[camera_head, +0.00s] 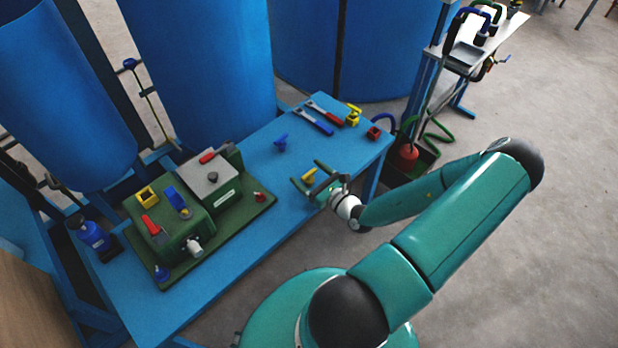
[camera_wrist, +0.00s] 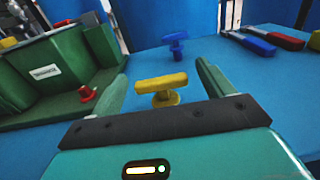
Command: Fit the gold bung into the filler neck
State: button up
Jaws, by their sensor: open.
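The gold bung (camera_wrist: 161,85), a yellow T-shaped piece with a round base, stands on the blue bench; it also shows in the head view (camera_head: 309,177). My gripper (camera_head: 308,173) is open, with one green finger on each side of the bung. In the wrist view, my gripper (camera_wrist: 161,72) has a clear gap between each finger and the bung, and holds nothing. A yellow square collar with a dark opening (camera_head: 147,196) sits on top of the green autoclave housing (camera_head: 180,240) at left. I cannot tell for sure whether it is the filler neck.
On the blue bench (camera_head: 235,255) stand a blue T-shaped piece (camera_head: 281,142) behind the bung, blue and red-handled tools (camera_head: 318,122), a yellow fitting (camera_head: 352,116) and a red block (camera_head: 374,132). A small red knob (camera_head: 260,197) is on the green base's near corner. Bare bench lies between.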

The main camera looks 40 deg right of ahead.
jog(key=shift+w, duration=0.3)
jog(key=c, duration=1.1)
jog(key=shift+r, duration=0.1)
